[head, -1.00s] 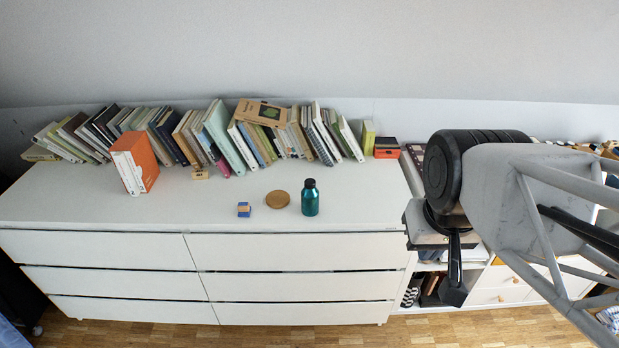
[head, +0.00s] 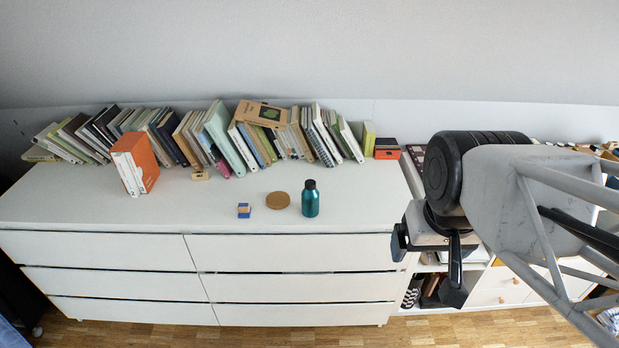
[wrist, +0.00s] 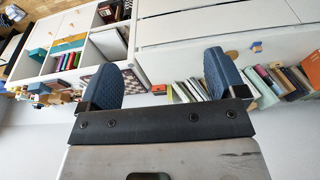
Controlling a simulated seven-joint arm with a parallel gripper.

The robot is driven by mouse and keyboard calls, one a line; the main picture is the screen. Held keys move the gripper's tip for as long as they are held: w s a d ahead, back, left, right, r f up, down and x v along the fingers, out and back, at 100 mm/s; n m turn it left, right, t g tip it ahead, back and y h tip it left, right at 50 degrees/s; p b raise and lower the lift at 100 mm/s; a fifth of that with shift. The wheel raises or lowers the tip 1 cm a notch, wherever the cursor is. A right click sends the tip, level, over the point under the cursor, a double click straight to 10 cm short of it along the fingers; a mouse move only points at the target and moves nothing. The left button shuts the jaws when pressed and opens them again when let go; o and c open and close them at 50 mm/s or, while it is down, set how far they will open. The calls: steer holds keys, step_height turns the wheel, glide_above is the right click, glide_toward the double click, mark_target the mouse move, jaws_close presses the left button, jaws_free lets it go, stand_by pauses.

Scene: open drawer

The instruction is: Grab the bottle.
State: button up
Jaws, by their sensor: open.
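The teal bottle (head: 310,201) with a black cap stands upright on the white dresser top (head: 200,210), near its front edge, right of a round cork coaster (head: 277,200).
An orange-and-white book block (head: 135,164) stands at the left. A row of leaning books (head: 270,135) lines the back. A lower shelf unit (head: 500,285) stands right of the dresser. The dresser top right of the bottle is clear.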

steer(key=w+f+n+t, duration=0.1)
steer(key=w+f+t, duration=0.15)
steer(key=w, duration=0.65)
steer(key=w+f+t, duration=0.2)
steer(key=w+f, duration=0.1)
steer(key=w, duration=0.6)
steer(key=n+t+y, duration=0.4)
steer(key=t+y, duration=0.1)
steer(key=t, duration=0.1)
glide_above(315, 205)
steer(key=s+d, duration=0.4)
steer(key=d, duration=0.4)
step_height(315, 205, down, 15)
steer(key=a+f+y, duration=0.1)
steer(key=f, duration=0.2)
steer(key=a+f+n+t+y, duration=0.1)
steer(key=a+f+y, duration=0.1)
steer(key=f, duration=0.1)
steer(key=a+f+t+y, duration=0.1)
steer(key=a+f, duration=0.1)
steer(key=shift+w+f+n+y, duration=0.1)
steer(key=shift+f+n+y, duration=0.2)
steer(key=shift+f+n, duration=0.1)
steer(key=shift+a+f+y, duration=0.2)
steer(key=shift+f+y, duration=0.1)
steer(key=shift+f, duration=0.05)
steer(key=shift+x, duration=1.2)
